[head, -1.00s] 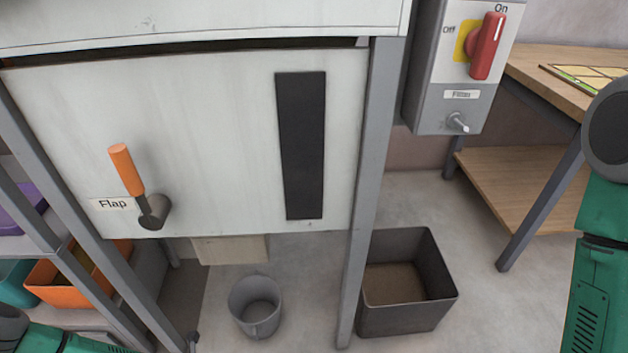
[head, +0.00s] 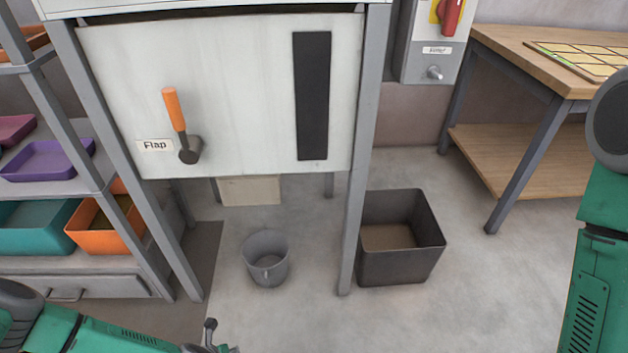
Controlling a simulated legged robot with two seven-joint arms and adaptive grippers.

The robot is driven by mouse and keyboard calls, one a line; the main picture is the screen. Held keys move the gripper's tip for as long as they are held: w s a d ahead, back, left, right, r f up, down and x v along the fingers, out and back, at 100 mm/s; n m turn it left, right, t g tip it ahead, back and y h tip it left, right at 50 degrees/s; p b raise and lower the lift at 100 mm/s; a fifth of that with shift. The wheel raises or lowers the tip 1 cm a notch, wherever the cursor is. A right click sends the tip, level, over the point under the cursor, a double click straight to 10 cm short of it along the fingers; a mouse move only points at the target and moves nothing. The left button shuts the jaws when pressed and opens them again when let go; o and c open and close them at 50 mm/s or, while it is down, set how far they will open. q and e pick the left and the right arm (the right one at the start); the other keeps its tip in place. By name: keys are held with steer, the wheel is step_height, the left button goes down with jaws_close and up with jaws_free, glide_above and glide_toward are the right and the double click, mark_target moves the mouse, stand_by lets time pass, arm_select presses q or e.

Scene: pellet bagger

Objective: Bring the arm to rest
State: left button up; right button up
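My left arm comes in low from the left in the head view. Its gripper (head: 218,345) shows only in part at the bottom edge, so I cannot tell whether it is open or shut. It is below and apart from the grey bucket (head: 266,258). My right arm stands along the right edge, and its gripper is out of view. The bagger's white panel (head: 230,95) carries an orange-handled lever (head: 174,112) labelled Flap. The lever's handle points up, tilted slightly left, and no gripper touches it.
A dark square bin (head: 430,245) stands right of the bagger's front leg (head: 358,180). A shelf rack at left holds purple (head: 48,165), teal (head: 35,240) and orange (head: 85,240) trays. A wooden table (head: 500,45) and a control box (head: 425,65) are at right. Floor right of the bin is clear.

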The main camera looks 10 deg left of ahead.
arm_select(q)
steer(key=s+d+r+m+g+h+p, duration=0.1)
steer(key=s+d+r+m+h+p, duration=0.25)
steer(key=d+r+m, duration=0.6)
steer(key=s+d+r+m+g+h+p, duration=0.15)
steer(key=s+d+r+m, duration=0.25)
steer(key=d+r+m, duration=0.55)
steer(key=s+a+r+m+g+y+p, duration=0.1)
steer(key=s+a+r+m+y+p, duration=0.1)
steer(key=a+r+m, duration=0.5)
steer(key=s+a+r+m+g+y+p, duration=0.1)
steer(key=s+a+r+m+y+p, duration=0.2)
steer(key=a+r+m, duration=0.5)
steer(key=a+m, duration=0.3)
steer(key=m, duration=0.5)
steer(key=shift+a, duration=0.35)
steer(key=shift+s+r, duration=0.1)
